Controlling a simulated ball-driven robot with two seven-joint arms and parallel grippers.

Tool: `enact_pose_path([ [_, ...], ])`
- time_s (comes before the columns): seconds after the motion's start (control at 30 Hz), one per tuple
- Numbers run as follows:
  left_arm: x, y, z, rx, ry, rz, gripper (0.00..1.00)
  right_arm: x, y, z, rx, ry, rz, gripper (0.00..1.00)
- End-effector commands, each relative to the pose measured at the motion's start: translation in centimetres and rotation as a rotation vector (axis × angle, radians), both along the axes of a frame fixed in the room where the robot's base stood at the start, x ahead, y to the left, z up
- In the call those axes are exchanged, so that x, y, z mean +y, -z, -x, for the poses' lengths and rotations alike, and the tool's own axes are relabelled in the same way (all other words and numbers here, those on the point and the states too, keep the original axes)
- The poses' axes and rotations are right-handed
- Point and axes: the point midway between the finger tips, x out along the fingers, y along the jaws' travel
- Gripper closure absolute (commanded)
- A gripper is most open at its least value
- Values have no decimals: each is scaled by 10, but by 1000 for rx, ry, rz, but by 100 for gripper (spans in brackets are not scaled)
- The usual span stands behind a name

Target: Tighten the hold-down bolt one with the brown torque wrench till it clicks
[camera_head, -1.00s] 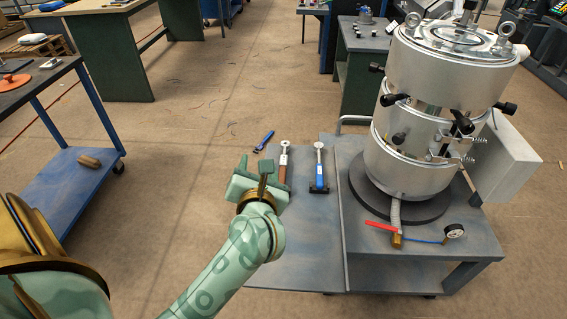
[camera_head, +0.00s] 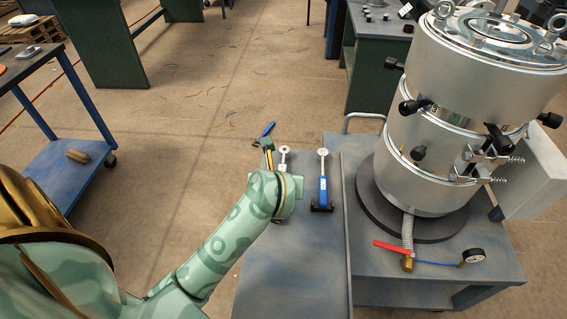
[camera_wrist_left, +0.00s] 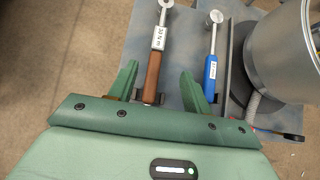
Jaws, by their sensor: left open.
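The brown torque wrench (camera_wrist_left: 153,72) lies on the low grey side table, with a white label and a round silver head. In the left wrist view its brown handle runs between the open, empty fingers of my left gripper (camera_wrist_left: 158,88). In the head view my left gripper (camera_head: 268,158) is over the table's left part and hides most of the wrench; its head (camera_head: 284,152) shows beyond. The silver vessel (camera_head: 440,125) stands at the right with several black knobs, clamps and lifting eyes. I cannot tell which fastener is hold-down bolt one. My right gripper is not in view.
A blue torque wrench (camera_head: 323,185) lies right of the brown one and shows in the left wrist view (camera_wrist_left: 211,68). A red-handled valve (camera_head: 400,249) and gauge sit at the vessel's foot. The table's front (camera_head: 290,275) is clear.

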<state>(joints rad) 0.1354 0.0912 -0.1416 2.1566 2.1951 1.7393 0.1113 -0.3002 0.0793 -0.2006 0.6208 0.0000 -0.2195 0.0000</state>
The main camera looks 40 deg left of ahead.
Motion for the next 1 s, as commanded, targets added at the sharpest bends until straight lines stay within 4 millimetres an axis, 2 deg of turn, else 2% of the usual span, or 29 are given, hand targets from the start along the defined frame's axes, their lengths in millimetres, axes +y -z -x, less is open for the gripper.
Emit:
enact_pose_path([
  [0.03,6,19,-8,8,-1,-5,51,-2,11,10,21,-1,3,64],
  [0.2,20,44,-31,6,-1,-4,51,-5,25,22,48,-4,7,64],
  [0.47,31,58,-46,2,-1,-4,51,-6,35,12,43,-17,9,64],
  [0.7,47,86,-68,5,1,-4,51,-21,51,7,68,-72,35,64],
  [1.0,50,86,-73,-1,0,-2,51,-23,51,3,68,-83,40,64],
])
